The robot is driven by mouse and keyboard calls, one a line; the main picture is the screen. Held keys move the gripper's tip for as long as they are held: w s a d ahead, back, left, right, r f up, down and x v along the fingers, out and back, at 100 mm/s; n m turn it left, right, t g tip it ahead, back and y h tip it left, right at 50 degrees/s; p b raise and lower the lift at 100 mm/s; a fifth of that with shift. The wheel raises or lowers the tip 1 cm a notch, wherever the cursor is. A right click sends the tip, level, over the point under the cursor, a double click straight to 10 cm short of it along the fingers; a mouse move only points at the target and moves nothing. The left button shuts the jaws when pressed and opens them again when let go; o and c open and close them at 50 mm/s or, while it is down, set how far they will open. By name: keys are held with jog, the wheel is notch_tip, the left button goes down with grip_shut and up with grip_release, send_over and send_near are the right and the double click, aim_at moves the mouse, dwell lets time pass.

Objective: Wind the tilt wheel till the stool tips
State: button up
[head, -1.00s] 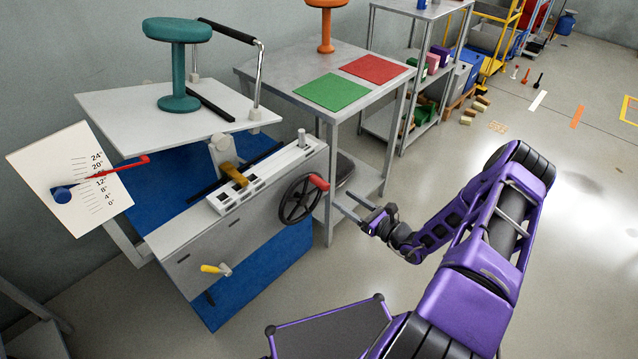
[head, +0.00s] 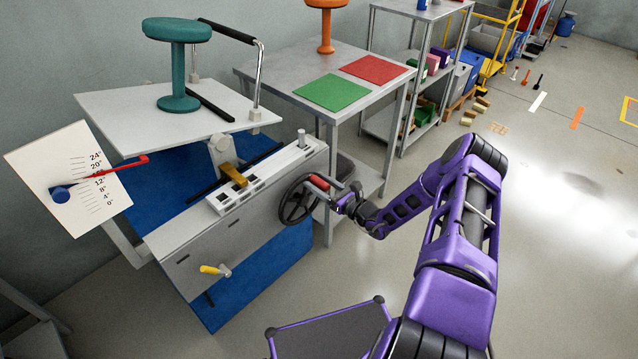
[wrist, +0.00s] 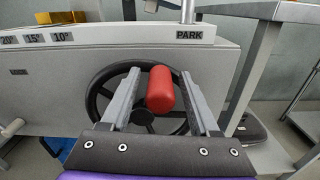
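The black tilt wheel (head: 297,203) with its red handle (head: 319,183) sits on the right end of the grey machine body. It also shows in the wrist view (wrist: 97,103). My gripper (head: 334,184) is at the handle. In the wrist view its two fingers (wrist: 160,78) stand open on either side of the red handle (wrist: 161,90), with a gap on each side. The teal stool (head: 178,60) stands upright on the light grey platform (head: 115,107). The red pointer (head: 125,165) on the angle gauge (head: 62,190) lies between the 12 and 20 marks.
A yellow-handled crank (head: 212,269) sits on the machine's front. A brass-coloured block (head: 234,174) is on the scale strip, which has a PARK label (wrist: 189,35). The table (head: 305,68) behind holds green and red mats and an orange stool (head: 326,22).

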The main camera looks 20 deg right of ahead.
grip_shut()
dwell(1.2)
